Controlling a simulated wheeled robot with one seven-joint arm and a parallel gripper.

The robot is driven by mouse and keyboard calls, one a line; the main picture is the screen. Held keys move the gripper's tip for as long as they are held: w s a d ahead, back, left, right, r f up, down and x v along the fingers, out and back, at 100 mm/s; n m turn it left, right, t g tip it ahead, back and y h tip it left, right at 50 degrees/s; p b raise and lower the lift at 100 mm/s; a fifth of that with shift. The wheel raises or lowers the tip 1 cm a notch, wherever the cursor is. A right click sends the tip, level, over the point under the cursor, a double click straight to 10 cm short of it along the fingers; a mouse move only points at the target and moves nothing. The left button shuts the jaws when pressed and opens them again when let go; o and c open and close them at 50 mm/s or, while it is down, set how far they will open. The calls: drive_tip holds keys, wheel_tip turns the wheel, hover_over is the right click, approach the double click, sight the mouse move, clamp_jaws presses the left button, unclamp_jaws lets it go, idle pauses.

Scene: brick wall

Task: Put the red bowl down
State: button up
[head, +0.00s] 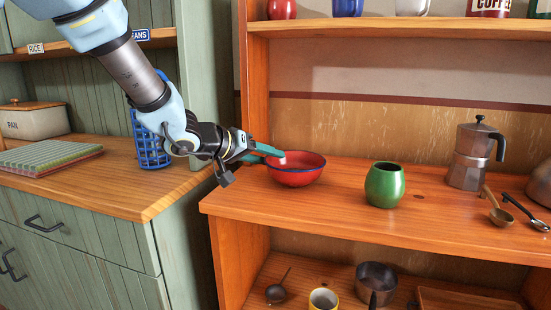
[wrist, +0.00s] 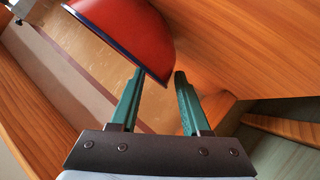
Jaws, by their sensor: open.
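The red bowl (head: 296,170) with a dark blue rim sits upright on the wooden shelf top (head: 336,208), near its left end. My gripper (head: 272,155) is at the left side of the bowl in the head view, its teal fingers near the bowl's rim. In the wrist view the bowl (wrist: 122,30) fills the top middle, and my gripper (wrist: 160,82) is open with the bowl's rim edge between or just beyond the fingertips. I cannot tell whether a finger touches the bowl.
A green cup (head: 385,185) stands right of the bowl. A moka pot (head: 470,155) and spoons (head: 497,210) are farther right. A blue basket (head: 151,140) stands on the left counter, behind my arm. A wooden upright (head: 258,80) rises behind my gripper. Free shelf lies in front of the bowl.

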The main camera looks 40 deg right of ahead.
drive_tip(key=p+v, duration=0.1)
drive_tip(key=v, duration=0.8)
drive_tip(key=shift+p, duration=0.3)
drive_tip(key=shift+w+a+r, duration=0.1)
drive_tip(key=shift+w+a, duration=0.05)
drive_tip(key=shift+w, duration=0.15)
drive_tip(key=w+a+n+t+y+p, duration=0.1)
drive_tip(key=w+a+t+y, duration=0.1)
drive_tip(key=w+a, duration=0.2)
drive_tip(key=w+a+n+t+y+p, duration=0.2)
drive_tip(key=w+a, duration=0.3)
drive_tip(key=a, duration=0.4)
drive_tip(key=w+a+f+n+t+y+p, duration=0.1)
drive_tip(key=w+a+n+t+y+p, duration=0.1)
drive_tip(key=a, duration=0.4)
drive_tip(key=shift+w+a+t+y, duration=0.15)
drive_tip(key=shift+w+t+y, duration=0.45)
drive_tip(key=shift+w, duration=0.55)
drive_tip(key=s+a+f+n+g+y+p, duration=0.1)
drive_tip(key=a+y+p, duration=0.1)
drive_tip(key=a, duration=0.4)
drive_tip(key=s+a+f+n+y+p, duration=0.1)
drive_tip(key=a+y, duration=0.1)
drive_tip(key=a, duration=0.4)
drive_tip(key=s+a+n+g+y+p, duration=0.1)
drive_tip(key=s+a+g, duration=0.3)
drive_tip(key=s+a, duration=0.4)
drive_tip(key=shift+s+a+f+n+g+y+p, duration=0.3)
drive_tip(key=shift+s+f+n+g+y+p, duration=0.25)
drive_tip(key=shift+s+p, duration=0.4)
